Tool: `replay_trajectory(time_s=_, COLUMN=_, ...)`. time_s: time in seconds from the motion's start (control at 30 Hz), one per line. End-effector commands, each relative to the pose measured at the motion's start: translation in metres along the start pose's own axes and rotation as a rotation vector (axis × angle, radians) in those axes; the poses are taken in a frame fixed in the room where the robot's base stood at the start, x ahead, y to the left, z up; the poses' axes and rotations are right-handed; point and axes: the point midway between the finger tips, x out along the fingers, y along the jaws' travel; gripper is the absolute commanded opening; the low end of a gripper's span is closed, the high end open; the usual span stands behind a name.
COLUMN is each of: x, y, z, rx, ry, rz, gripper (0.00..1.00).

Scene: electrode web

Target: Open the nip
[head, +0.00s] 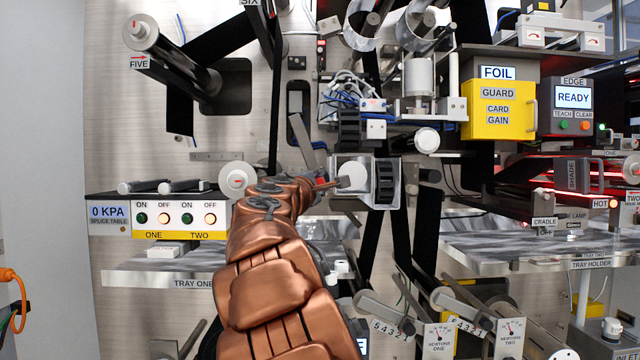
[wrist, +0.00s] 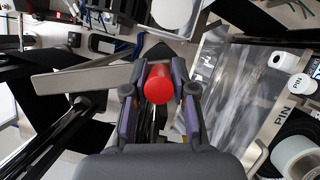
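A red cylindrical knob (wrist: 158,84) is in the middle of the wrist view, its round end towards the camera. My gripper (wrist: 159,72) has one purple-grey finger on each side of it, drawn in close against the knob. In the head view my copper-coloured arm reaches up to the web area and hides most of the gripper. The same long plate seems to show left of the fingers in the wrist view (wrist: 85,80). The nip rollers' contact cannot be made out.
A pale roller in a clear-sided bracket (head: 352,176) stands right of my wrist. A white roller (head: 237,178) is close on the left, above the splice table panel (head: 180,235). Tray one (head: 150,279) lies below. Black web strands run behind.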

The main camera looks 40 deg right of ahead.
Motion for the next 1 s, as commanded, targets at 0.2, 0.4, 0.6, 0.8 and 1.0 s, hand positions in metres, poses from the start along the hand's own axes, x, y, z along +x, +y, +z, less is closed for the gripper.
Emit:
replay_trajectory(time_s=0.2, x=0.0, y=0.0, z=0.001, rx=0.001, ry=-0.001, rz=-0.001, gripper=0.49)
replay_trajectory(time_s=0.4, x=0.0, y=0.0, z=0.001, rx=0.001, ry=0.0, rz=0.0, gripper=0.5)
replay_trajectory(time_s=0.6, x=-0.003, y=0.001, z=0.0, rx=0.001, ry=0.0, rz=0.001, gripper=0.5)
replay_trajectory(time_s=0.8, x=-0.021, y=0.001, z=0.001, rx=-0.001, ry=0.0, rz=0.001, gripper=0.5)
replay_trajectory(time_s=1.0, x=-0.046, y=0.001, z=0.001, rx=0.0, ry=0.0, rz=0.002, gripper=0.5)
